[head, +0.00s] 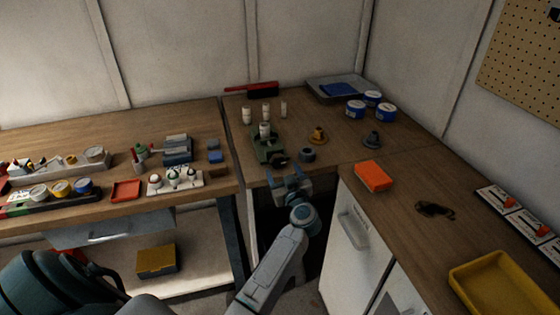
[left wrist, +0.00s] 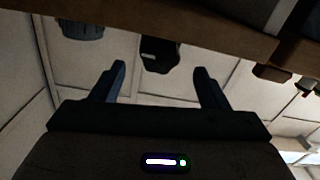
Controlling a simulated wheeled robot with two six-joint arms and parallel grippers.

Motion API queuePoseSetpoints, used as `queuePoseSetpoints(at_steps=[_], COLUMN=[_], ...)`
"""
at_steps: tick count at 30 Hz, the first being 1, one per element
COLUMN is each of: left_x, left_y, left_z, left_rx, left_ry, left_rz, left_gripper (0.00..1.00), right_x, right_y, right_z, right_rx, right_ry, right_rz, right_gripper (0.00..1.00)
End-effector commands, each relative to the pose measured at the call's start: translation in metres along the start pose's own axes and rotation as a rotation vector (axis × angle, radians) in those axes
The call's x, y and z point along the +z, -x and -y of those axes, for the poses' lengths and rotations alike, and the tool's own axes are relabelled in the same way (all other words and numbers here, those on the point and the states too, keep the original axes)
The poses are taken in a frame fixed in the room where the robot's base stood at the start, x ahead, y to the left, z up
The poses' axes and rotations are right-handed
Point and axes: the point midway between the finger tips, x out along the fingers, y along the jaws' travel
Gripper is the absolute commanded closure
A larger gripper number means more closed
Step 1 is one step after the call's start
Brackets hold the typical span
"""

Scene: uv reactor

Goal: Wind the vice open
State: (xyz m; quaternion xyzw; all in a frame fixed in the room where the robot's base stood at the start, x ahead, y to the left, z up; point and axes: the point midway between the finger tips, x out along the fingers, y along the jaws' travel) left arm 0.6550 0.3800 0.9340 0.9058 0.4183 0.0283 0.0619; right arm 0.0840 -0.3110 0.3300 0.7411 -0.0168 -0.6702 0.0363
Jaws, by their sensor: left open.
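The green vice (head: 266,149) stands at the front edge of the back wooden bench, with a pale cylindrical part (head: 265,130) at its top. Its dark front knob (head: 280,159) faces my left gripper (head: 291,177). My left gripper is open and empty, just in front of the bench edge and slightly right of the knob. In the left wrist view, which looks upside down, a black knob-like part (left wrist: 160,54) shows beyond and between the two spread fingers. The fingers appear apart from it. Whether the vice jaws are open cannot be told. My right gripper is not in view.
A dark round piece (head: 307,154) stands right of the vice. An orange box (head: 373,176) lies on the right bench (head: 415,160). Pale cylinders (head: 246,115) stand behind the vice. A white cabinet (head: 352,240) stands below, right of my left arm.

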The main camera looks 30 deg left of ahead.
Motion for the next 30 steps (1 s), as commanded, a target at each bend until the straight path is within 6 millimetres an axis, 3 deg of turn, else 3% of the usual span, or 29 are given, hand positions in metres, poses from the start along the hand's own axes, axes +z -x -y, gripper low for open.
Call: queuePoseSetpoints(at_steps=[3,9,20,27,30], left_x=[-0.002,-0.001,0.0,0.0,0.0], left_y=[-0.023,-0.046,-0.051,-0.051,-0.051], left_z=[0.0,-0.001,-0.001,-0.001,-0.001], left_rx=[0.001,0.002,0.002,0.002,0.002], left_ry=[-0.002,0.0,0.0,0.0,0.001], left_rz=[-0.002,-0.001,0.0,0.0,0.0], left_gripper=[0.31,0.31,0.31,0.75,0.76], right_x=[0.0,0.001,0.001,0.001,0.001], right_y=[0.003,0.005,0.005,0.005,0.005], right_z=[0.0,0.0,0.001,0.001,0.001], right_rx=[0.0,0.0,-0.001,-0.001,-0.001], right_ry=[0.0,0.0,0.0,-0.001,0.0], right_rz=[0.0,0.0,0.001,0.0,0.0], right_gripper=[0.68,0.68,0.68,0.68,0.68])
